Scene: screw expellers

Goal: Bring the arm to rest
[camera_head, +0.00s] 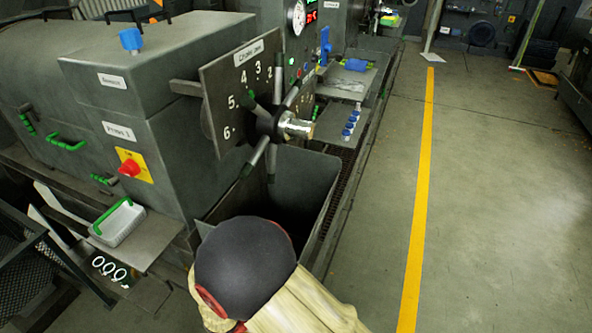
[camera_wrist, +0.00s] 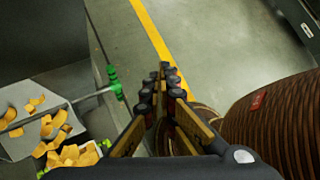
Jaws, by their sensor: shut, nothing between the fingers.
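In the wrist view my gripper (camera_wrist: 166,72) points away from the camera, its two dark fingers with tan pads drawn together at the tips. Nothing is between the fingertips. In the head view my arm (camera_head: 245,265) shows at the bottom centre, with a dark rounded joint and a tan sleeve, in front of the machine's open bin. The gripper itself cannot be made out in the head view.
The grey machine (camera_head: 150,70) fills the left, with a numbered dial and handwheel (camera_head: 265,123). A bin (camera_head: 305,180) stands below. The wrist view shows a tray (camera_wrist: 30,95) with yellowish pieces, a green-fitted rod (camera_wrist: 95,93) and a large ribbed brown cylinder (camera_wrist: 275,125). Floor (camera_head: 490,180) at right is clear.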

